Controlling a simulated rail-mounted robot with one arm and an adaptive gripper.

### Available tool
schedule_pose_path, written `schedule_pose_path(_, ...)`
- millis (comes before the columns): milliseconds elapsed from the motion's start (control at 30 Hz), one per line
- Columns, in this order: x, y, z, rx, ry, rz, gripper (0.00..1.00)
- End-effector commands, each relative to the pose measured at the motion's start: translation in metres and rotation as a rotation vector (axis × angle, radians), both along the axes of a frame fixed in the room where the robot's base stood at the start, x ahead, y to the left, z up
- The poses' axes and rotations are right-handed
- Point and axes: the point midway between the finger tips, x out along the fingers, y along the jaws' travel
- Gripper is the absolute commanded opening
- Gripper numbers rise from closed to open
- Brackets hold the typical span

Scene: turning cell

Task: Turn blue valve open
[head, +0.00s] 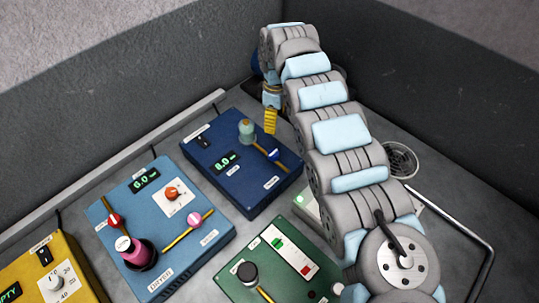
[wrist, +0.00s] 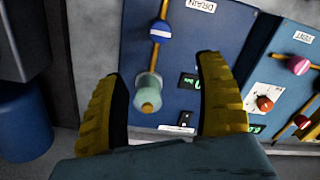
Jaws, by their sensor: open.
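The blue valve (head: 274,155) is a round blue knob with a white band, on a brass pipe on the dark blue box (head: 228,180). It also shows in the wrist view (wrist: 161,31), beside a label reading DRAIN. A pale green fitting with a brass tip (wrist: 148,90) sits at the other end of the pipe. My gripper (wrist: 157,68) is open and empty, its yellow fingers spread with the green fitting showing between them. The blue valve lies beyond the fingertips, apart from them. In the head view one yellow finger (head: 270,120) shows behind the dark blue box.
A green box (head: 270,260) is in front, a yellow box (head: 55,270) at far left. A metal rail (head: 478,240) and round drain (head: 400,160) lie right.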

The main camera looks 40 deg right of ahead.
Motion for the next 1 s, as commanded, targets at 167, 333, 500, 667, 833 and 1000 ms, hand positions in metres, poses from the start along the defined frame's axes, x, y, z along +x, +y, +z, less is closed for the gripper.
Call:
schedule_pose_path(167,-0.001,0.002,-0.022,0.004,0.005,0.0,0.71)
schedule_pose_path(333,-0.001,0.003,-0.052,0.004,0.001,0.0,0.71)
schedule_pose_path(500,-0.001,0.004,-0.081,0.001,0.0,0.001,0.71)
schedule_pose_path(667,-0.001,0.004,-0.111,0.003,-0.001,-0.001,0.71)
schedule_pose_path(833,-0.002,0.006,-0.139,0.003,-0.001,0.001,0.71)
schedule_pose_path(1000,-0.002,0.006,-0.161,0.002,0.0,0.0,0.71)
